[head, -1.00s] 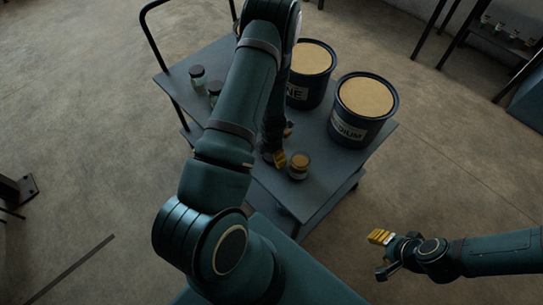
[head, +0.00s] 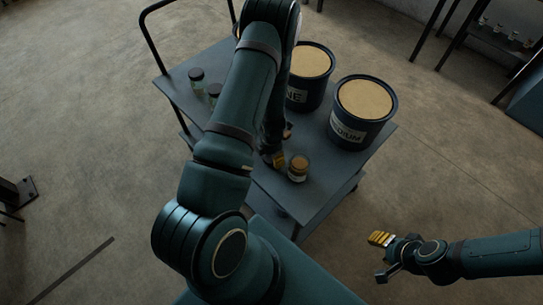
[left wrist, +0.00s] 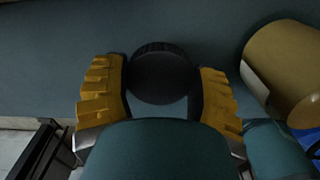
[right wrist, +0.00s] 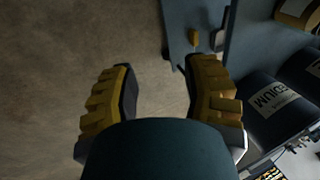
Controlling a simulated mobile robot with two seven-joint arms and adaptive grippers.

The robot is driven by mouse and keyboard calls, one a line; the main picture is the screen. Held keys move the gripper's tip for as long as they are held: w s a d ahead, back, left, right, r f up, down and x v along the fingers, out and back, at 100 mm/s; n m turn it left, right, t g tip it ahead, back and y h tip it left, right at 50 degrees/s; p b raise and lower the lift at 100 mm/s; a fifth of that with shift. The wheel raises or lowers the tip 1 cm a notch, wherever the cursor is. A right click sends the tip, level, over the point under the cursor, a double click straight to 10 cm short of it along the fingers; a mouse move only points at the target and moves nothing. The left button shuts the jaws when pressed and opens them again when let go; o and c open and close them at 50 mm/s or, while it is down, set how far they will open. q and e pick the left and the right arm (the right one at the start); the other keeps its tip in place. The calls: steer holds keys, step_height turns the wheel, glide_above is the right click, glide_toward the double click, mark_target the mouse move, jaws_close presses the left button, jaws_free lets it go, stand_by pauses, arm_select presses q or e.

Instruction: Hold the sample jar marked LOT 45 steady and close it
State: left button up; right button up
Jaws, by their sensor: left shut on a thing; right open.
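A small jar (head: 298,170) with a tan top or contents and a pale label stands near the front of the grey cart; its lettering is too small to read. In the left wrist view a tan jar-like thing with a white label (left wrist: 283,72) lies to the right, apart from the fingers. My left gripper (head: 275,160) is just left of the jar, mostly hidden by its arm. It is shut on a dark round lid-like thing (left wrist: 161,74). My right gripper (head: 380,256) is open and empty, off the cart's right front; its fingers (right wrist: 160,95) have nothing between them.
Two large drums (head: 362,132) with tan tops stand at the cart's back right, one labelled "…EDIUM". Two dark-lidded jars (head: 197,79) stand at the cart's (head: 262,184) left. The cart has a black handle (head: 150,45). Clear floor surrounds my right gripper.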

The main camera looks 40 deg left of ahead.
arm_select(q)
step_height(320, 180, up, 8)
steer(key=p, duration=0.2)
steer(key=shift+p, duration=0.3)
steer(key=shift+r, duration=0.6)
